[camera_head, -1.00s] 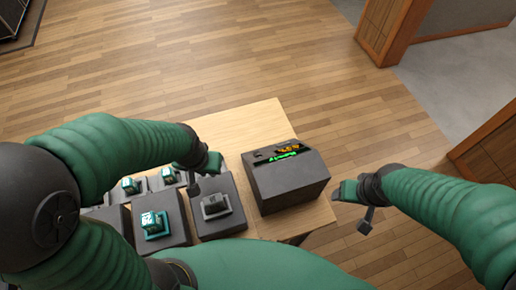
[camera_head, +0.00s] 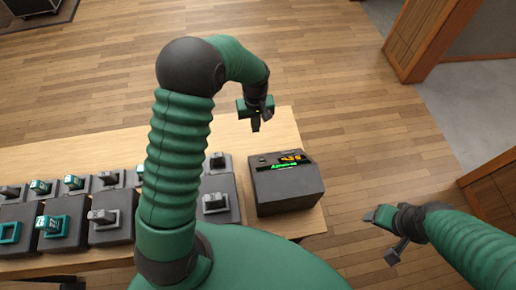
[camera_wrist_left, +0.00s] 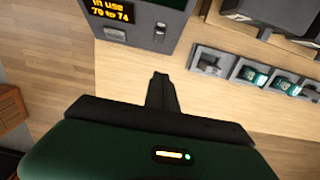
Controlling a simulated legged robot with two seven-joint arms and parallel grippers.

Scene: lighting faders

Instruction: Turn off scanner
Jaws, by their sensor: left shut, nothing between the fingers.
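A dark box (camera_head: 287,190) with a lit display of orange and green text stands at the right end of the table. I take it for the scanner. In the left wrist view the box (camera_wrist_left: 178,12) shows orange text reading "In use 70 to 74", a grey button (camera_wrist_left: 115,34) and a small switch (camera_wrist_left: 160,32). My left gripper (camera_head: 255,125) is shut and empty, above the table behind the box; in the wrist view its fingers (camera_wrist_left: 161,88) point toward the box, apart from it. My right gripper (camera_head: 394,252) hangs right of the table, apart from the box; its finger gap is unclear.
Several dark fader units stand left of the box, some with grey caps (camera_head: 215,202) and some with teal caps (camera_head: 54,226). My left arm hides part of the row. The wooden table (camera_head: 230,135) is bare behind the box.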

